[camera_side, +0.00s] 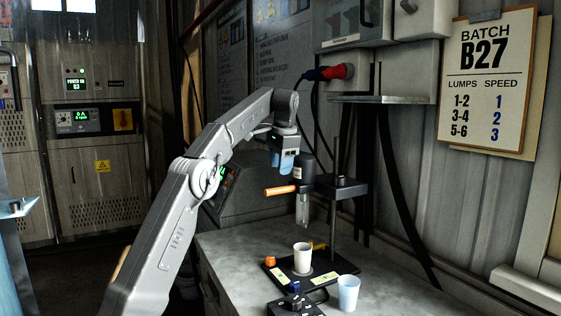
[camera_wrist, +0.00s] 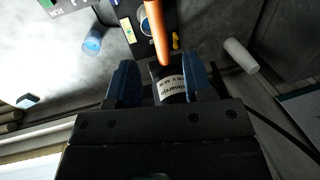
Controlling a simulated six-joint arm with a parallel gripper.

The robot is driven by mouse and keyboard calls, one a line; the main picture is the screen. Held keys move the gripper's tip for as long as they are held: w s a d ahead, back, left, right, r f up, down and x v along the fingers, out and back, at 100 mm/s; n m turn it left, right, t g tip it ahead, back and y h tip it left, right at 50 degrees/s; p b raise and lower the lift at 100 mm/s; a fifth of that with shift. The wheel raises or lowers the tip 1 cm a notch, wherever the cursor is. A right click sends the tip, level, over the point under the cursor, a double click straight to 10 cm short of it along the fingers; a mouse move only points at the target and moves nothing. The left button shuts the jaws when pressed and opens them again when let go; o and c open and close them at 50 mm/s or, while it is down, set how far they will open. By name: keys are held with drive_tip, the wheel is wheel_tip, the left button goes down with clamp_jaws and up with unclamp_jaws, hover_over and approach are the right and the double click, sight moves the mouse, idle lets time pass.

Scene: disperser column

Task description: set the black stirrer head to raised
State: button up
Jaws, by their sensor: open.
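The black stirrer head (camera_side: 301,173) is on a dark upright column (camera_side: 333,222), with an orange handle (camera_side: 279,190) pointing left and a greyish shaft (camera_side: 302,211) hanging below. The shaft's lower end shows a little above the white cup (camera_side: 303,257) on the black base (camera_side: 331,265). My gripper (camera_side: 284,162) is just up and left of the head. In the wrist view its blue fingers (camera_wrist: 160,82) are open, with the labelled head (camera_wrist: 171,86) showing between them and the orange handle (camera_wrist: 156,35) reaching away. I cannot tell whether they touch.
A pale blue cup (camera_side: 348,293) stands at the bench's front right, near a black control box (camera_side: 294,305). A small orange object (camera_side: 270,261) lies at the base's left. A metal shelf (camera_side: 383,99) juts out above right. The bench's left part is clear.

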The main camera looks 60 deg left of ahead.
drive_tip(key=shift+d+r, duration=0.15)
drive_tip(key=shift+r, duration=0.35)
drive_tip(key=s+d+t, duration=0.2)
drive_tip(key=s+d, duration=0.2)
drive_tip(key=d, duration=0.6)
drive_tip(key=s+d+t, duration=0.1)
drive_tip(key=s+d, duration=0.3)
drive_tip(key=d, duration=0.6)
drive_tip(key=s+d+f+t+h, duration=0.1)
drive_tip(key=s+d+f, duration=0.4)
drive_tip(key=s+f, duration=0.2)
drive_tip(key=s+d+f+t+h, duration=0.1)
drive_tip(key=s+d+f, duration=0.5)
drive_tip(key=s+f, duration=0.2)
drive_tip(key=shift+s+f+t, duration=0.3)
